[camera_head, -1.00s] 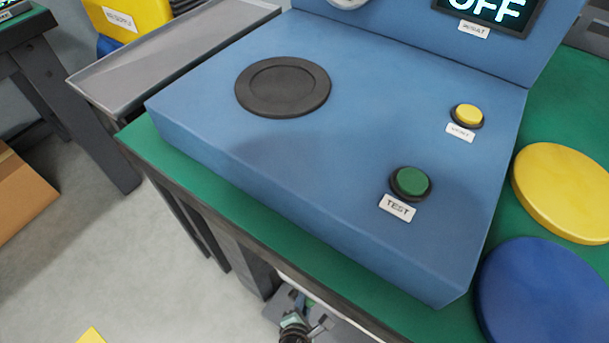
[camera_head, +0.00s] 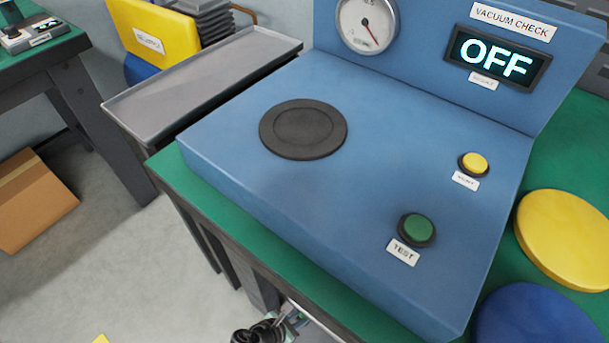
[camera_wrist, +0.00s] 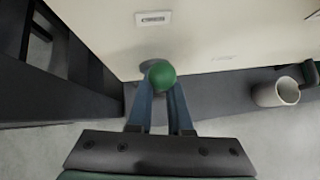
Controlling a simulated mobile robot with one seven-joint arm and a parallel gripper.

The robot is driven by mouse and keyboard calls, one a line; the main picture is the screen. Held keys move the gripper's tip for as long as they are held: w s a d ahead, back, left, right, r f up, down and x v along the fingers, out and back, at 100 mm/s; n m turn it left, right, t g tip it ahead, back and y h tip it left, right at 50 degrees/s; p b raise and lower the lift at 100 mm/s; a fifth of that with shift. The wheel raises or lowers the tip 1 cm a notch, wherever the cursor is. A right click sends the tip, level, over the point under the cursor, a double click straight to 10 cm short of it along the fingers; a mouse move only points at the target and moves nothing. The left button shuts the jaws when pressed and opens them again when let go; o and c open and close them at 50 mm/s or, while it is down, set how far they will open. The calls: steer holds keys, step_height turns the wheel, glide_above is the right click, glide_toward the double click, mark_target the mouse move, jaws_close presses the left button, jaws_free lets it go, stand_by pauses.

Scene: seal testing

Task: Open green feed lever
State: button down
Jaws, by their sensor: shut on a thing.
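The green feed lever shows in the wrist view as a round green knob (camera_wrist: 162,73) in front of a pale panel. My gripper (camera_wrist: 160,96) has its two blue-grey fingers on either side of the knob and is shut on it. The knob sits at the fingertips. The lever's shaft and pivot are mostly hidden behind the knob, so its angle cannot be told. In the head view only a part of my arm shows at the bottom edge, and the lever cannot be made out there.
A blue vacuum check station (camera_head: 340,210) with a gauge (camera_head: 367,24), an OFF display (camera_head: 497,64), a green TEST button (camera_head: 418,228) and a yellow button (camera_head: 474,163) stands on a green-topped table. The wrist view shows a pale cup (camera_wrist: 277,92) at right and a dark frame (camera_wrist: 62,60) at left.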

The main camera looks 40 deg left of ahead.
steer(key=shift+w+a+r+h, duration=0.15)
steer(key=shift+w+r+h, duration=0.15)
steer(key=shift+w, duration=0.1)
steer(key=c, duration=1)
jaws_free()
steer(key=shift+o, duration=0.8)
steer(key=shift+s+f, duration=0.15)
steer(key=shift+s, duration=0.1)
steer(key=p+v, duration=0.8)
steer(key=v, duration=0.5)
